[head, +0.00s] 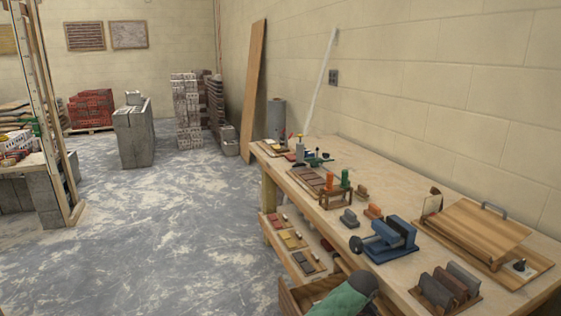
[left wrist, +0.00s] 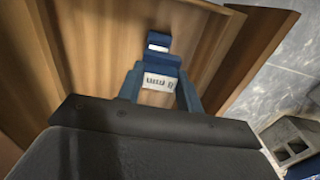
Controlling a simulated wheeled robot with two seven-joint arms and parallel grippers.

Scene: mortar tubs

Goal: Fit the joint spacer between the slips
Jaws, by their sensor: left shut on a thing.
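In the left wrist view my left gripper (left wrist: 160,88) is shut on a small blue piece with a pale, dark-marked face (left wrist: 160,82). I cannot tell for certain that this piece is the joint spacer. Wooden boards lie behind and around it. In the head view a wooden rack (head: 428,298) at the bench's near edge holds upright slips, grey (head: 466,276) and brown (head: 449,284). Gaps show between them. Flat brown slips (head: 312,179) lie in a tray further back. My left gripper cannot be made out in the head view, and my right gripper is in neither view.
A blue vise (head: 385,240) stands left of the rack, and a hinged wooden board with a handle (head: 485,228) lies behind. An open wooden box (head: 292,301) is below the bench front. A green and dark grey shape there is cut off. Open floor (head: 180,240) lies left.

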